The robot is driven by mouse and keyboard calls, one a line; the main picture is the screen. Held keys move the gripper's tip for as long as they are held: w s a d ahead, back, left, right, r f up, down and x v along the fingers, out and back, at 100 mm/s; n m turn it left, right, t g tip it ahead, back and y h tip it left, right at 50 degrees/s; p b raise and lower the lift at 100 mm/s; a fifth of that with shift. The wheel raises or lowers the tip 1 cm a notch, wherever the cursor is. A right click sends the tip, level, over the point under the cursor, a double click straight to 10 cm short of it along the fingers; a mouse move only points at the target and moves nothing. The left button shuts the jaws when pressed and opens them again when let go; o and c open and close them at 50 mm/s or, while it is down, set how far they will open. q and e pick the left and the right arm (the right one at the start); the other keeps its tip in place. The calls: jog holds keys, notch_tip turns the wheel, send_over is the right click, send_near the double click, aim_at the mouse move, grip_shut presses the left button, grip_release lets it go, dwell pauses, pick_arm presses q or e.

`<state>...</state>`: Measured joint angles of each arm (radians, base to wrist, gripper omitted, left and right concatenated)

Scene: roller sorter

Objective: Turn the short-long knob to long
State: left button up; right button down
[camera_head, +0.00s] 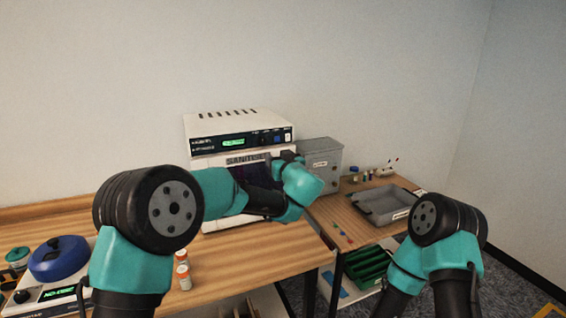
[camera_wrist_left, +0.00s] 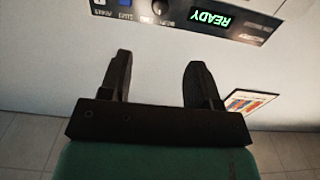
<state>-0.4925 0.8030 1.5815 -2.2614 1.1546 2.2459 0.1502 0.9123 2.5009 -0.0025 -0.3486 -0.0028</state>
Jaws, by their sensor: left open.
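A white machine (camera_head: 205,125) with a black control panel stands against the wall on the wooden table. Its round dark knob (camera_head: 264,139) sits between the green display (camera_head: 233,142) and a blue button (camera_head: 277,138). The left wrist view shows the knob (camera_wrist_left: 160,7) upside down at the top edge, partly cut off, beside a display reading READY (camera_wrist_left: 212,19). I cannot read a short-long label or the knob's setting. My left gripper (camera_wrist_left: 158,62) is open and empty, in front of the machine below the panel, apart from the knob. My right gripper is out of view.
A grey box (camera_head: 321,163) stands right of the machine. A grey tray (camera_head: 380,203) lies on the right table, with green bins (camera_head: 367,265) below. Orange-labelled bottles (camera_head: 183,272) and a blue-lidded device (camera_head: 58,260) are at the front left. Wall space above is clear.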

pick_arm(q)
jog(key=s, duration=0.2)
jog(key=m, duration=0.4)
send_near(263, 142)
jog(key=x, duration=0.9)
jog(key=shift+f, duration=0.15)
jog(key=shift+w, duration=0.15)
jog(key=shift+n, duration=0.6)
jog(key=shift+s+d, duration=0.15)
jog(key=shift+s, duration=0.25)
jog(key=v, duration=1.6)
jog(key=shift+s+d, duration=0.2)
jog(key=shift+s, duration=0.1)
